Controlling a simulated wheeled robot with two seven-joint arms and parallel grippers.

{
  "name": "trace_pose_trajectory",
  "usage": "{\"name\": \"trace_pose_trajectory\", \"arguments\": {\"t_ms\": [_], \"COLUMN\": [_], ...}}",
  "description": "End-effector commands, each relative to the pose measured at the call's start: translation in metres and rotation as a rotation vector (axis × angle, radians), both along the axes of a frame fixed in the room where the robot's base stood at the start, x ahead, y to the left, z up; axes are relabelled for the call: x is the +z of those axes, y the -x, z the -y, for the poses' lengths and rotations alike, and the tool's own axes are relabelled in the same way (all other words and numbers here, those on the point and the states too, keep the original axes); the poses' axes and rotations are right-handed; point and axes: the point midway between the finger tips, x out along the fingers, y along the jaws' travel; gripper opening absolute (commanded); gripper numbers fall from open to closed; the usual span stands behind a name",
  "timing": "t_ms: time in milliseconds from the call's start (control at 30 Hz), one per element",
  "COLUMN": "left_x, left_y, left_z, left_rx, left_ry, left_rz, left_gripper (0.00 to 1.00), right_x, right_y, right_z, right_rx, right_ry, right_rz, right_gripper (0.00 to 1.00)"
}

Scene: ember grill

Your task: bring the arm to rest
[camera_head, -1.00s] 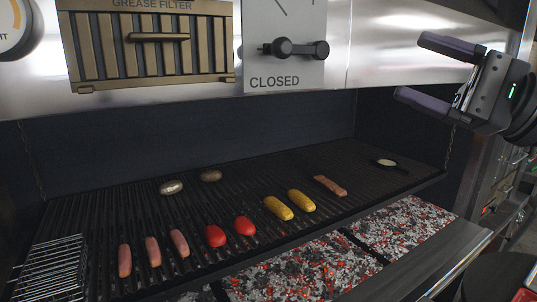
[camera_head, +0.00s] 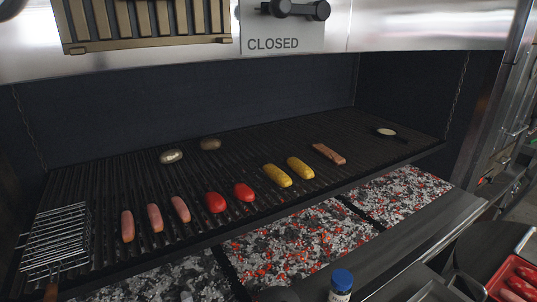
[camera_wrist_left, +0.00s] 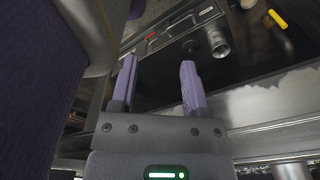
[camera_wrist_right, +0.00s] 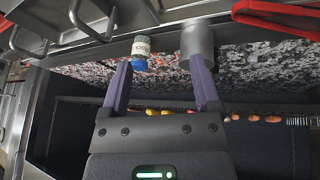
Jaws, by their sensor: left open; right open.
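Neither gripper shows in the head view. My left gripper (camera_wrist_left: 160,85) is open in the left wrist view, with nothing between its two purple fingers. My right gripper (camera_wrist_right: 160,82) is open and empty in the right wrist view. A blue-capped bottle (camera_wrist_right: 141,47) and a grey cylinder (camera_wrist_right: 197,45) appear beyond its fingertips; I cannot tell the exact gap. The bottle also shows at the bottom of the head view (camera_head: 341,285).
The grill grate (camera_head: 240,160) holds sausages, red vegetables, corn, mushrooms, a brown strip (camera_head: 329,153) and a small pan (camera_head: 387,133). A wire basket (camera_head: 58,237) is at left. Glowing coals (camera_head: 290,240) lie below. A red tray (camera_head: 510,275) is at right.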

Motion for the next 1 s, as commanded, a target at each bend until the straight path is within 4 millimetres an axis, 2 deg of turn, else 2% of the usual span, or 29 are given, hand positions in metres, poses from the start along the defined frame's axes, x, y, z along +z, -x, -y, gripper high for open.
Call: {"name": "trace_pose_trajectory", "arguments": {"t_ms": [33,67,100,267,300,367,467,500,567,600,700,800,833,900,1000], "left_x": [0.0,0.0,-0.006,-0.037,-0.044,-0.056,-0.079,-0.09,-0.109,-0.121,-0.146,-0.16,-0.161,-0.163,-0.162], "left_y": [0.0,0.0,0.0,0.002,0.002,0.003,0.004,0.005,0.007,0.008,0.011,0.013,0.013,0.013,0.013], "left_z": [0.0,0.0,0.0,-0.001,-0.002,-0.002,-0.003,-0.005,-0.006,-0.008,-0.012,-0.014,-0.014,-0.014,-0.014], "left_rx": [0.0,0.0,0.0,-0.002,-0.003,-0.004,-0.006,-0.006,-0.009,-0.01,-0.014,-0.017,-0.017,-0.018,-0.019], "left_ry": [0.0,0.0,0.0,-0.002,-0.003,-0.004,-0.006,-0.008,-0.012,-0.014,-0.021,-0.024,-0.024,-0.025,-0.025], "left_rz": [0.0,0.0,0.0,-0.006,-0.005,-0.007,-0.011,-0.014,-0.018,-0.022,-0.028,-0.033,-0.034,-0.035,-0.035], "left_gripper": [0.59,0.59,0.59,0.59,0.59,0.59,0.59,0.59,0.59,0.59,0.59,0.59,0.59,0.59,0.59], "right_x": [-0.007,-0.011,-0.027,-0.12,-0.143,-0.181,-0.251,-0.283,-0.335,-0.367,-0.428,-0.457,-0.461,-0.466,-0.465], "right_y": [0.022,0.036,0.043,0.035,0.036,0.039,0.053,0.063,0.084,0.101,0.147,0.181,0.188,0.198,0.201], "right_z": [-0.006,-0.01,-0.013,-0.012,-0.012,-0.012,-0.009,-0.008,-0.004,-0.001,0.009,0.017,0.018,0.021,0.022], "right_rx": [-0.04,-0.068,-0.088,-0.078,-0.077,-0.074,-0.068,-0.065,-0.059,-0.055,-0.046,-0.039,-0.037,-0.035,-0.033], "right_ry": [-0.048,-0.079,-0.096,-0.079,-0.076,-0.072,-0.064,-0.06,-0.053,-0.048,-0.037,-0.03,-0.029,-0.027,-0.026], "right_rz": [-0.087,-0.145,-0.191,-0.22,-0.231,-0.247,-0.278,-0.295,-0.322,-0.343,-0.384,-0.408,-0.413,-0.418,-0.419], "right_gripper": [0.8,0.8,0.8,0.8,0.8,0.8,0.8,0.8,0.8,0.8,0.8,0.8,0.8,0.8,0.8]}}
